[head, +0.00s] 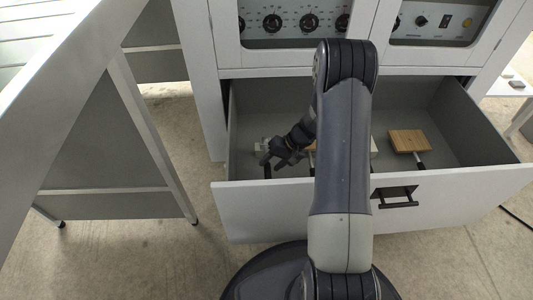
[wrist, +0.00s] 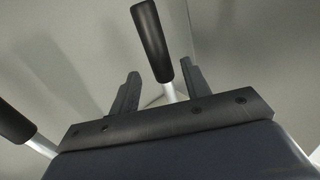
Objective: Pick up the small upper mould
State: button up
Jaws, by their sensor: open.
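Several handled pieces lie in an open drawer. A tan block (head: 408,141) with a dark handle (head: 421,165) lies at the right. A pale block (head: 262,147) lies at the left by my gripper (head: 268,160), with a dark handle (head: 267,172) just below. I cannot tell which piece is the small upper mould. In the wrist view my gripper (wrist: 160,85) is open. A black handle (wrist: 151,40) on a metal shaft (wrist: 170,93) shows between and beyond the fingers; contact cannot be told. The mould bodies are hidden there.
A second black handle (wrist: 12,120) stands at the left in the wrist view. The grey drawer (head: 455,185) has walls all round. My arm hides its middle, where parts of other blocks (head: 374,148) peek out. The drawer floor right of the tan block is clear.

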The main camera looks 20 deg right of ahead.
jog(key=x, duration=0.3)
jog(key=shift+a+r, duration=0.1)
jog(key=shift+r, duration=0.1)
jog(key=shift+c, duration=0.3)
grip_shut()
